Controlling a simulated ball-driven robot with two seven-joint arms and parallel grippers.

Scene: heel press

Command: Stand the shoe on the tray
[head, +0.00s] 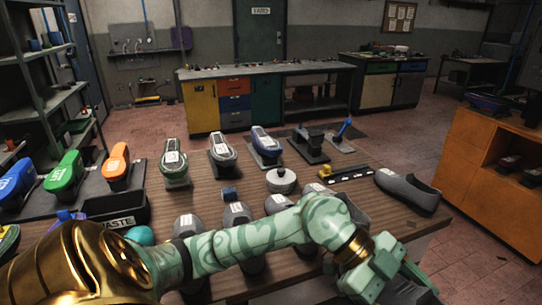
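A grey shoe (408,191) rests at the right end of the wooden table (215,185), with its toe toward the lower right. I cannot tell which surface is the tray; a grey, box-like edge (352,212) shows behind my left forearm, mostly hidden. My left arm crosses the front of the table from the left. My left gripper (402,284) is at the bottom edge of the view, in front of the shoe and apart from it. Its fingers are partly cut off, so its opening and any contents are unclear. My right gripper is not in view.
Several labelled shoe-shaped forms, including a green one (174,168), stand on the table. A round metal pot (281,182) and a black strip (348,176) are mid-table. A WASTE bin (117,216) stands left. An orange cabinet (505,185) is right, beyond open floor.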

